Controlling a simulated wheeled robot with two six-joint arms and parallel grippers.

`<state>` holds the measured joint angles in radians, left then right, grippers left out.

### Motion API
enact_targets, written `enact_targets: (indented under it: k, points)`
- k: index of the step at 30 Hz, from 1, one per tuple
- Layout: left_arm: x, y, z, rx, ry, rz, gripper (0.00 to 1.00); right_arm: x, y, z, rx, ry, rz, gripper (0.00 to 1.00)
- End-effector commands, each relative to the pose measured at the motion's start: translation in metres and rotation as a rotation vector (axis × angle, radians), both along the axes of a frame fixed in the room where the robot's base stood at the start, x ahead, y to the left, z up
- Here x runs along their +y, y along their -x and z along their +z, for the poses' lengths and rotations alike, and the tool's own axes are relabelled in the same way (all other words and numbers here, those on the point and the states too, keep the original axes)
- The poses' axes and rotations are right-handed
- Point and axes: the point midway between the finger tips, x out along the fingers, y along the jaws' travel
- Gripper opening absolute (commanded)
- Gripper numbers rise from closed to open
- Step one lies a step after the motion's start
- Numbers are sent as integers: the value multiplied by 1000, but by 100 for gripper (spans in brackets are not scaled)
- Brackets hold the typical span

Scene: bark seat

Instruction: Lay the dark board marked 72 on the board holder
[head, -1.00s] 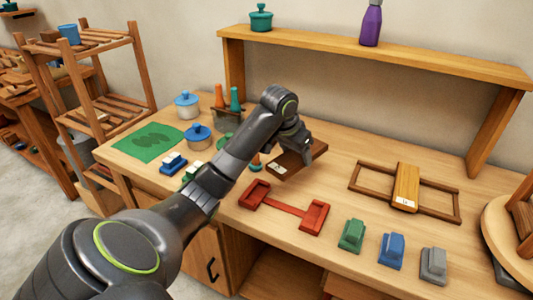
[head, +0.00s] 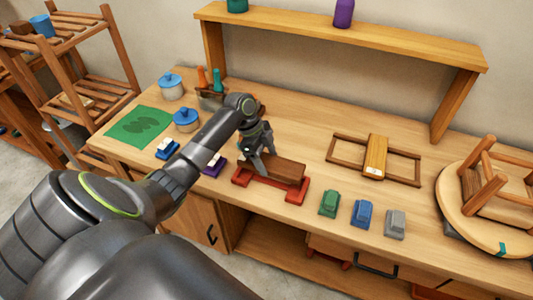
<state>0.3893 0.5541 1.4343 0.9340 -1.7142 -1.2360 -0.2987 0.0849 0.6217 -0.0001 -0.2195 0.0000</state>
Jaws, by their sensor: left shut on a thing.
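The dark brown board (head: 284,171) lies level over the red holder (head: 297,194), spanning between its two ends. I cannot tell whether it rests on the holder or hangs just above it. My left gripper (head: 262,166) is shut on the board near its left end. The white label seen on the board earlier is hidden now. The holder's middle is mostly covered by the board. My right gripper is not in view.
A wooden frame (head: 407,170) with a lighter labelled board (head: 376,152) lies to the right. Green (head: 329,204), blue (head: 364,213) and grey (head: 395,223) blocks stand at front right. An upturned stool (head: 495,195) is far right.

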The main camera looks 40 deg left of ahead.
Motion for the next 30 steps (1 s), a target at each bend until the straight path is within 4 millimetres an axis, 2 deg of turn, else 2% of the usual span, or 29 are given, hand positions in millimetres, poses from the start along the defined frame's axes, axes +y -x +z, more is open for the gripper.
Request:
enact_targets:
  k: [8, 15, 22, 30]
  points:
    - [0, 0, -21, 0, -1, 1, 35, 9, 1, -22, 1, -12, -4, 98]
    - [0, 0, -45, 0, -1, 2, 35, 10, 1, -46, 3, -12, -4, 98]
    - [0, 0, -60, 2, -1, 4, 35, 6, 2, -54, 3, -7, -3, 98]
    - [0, 0, -63, 1, -2, 3, 35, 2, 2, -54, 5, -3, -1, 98]
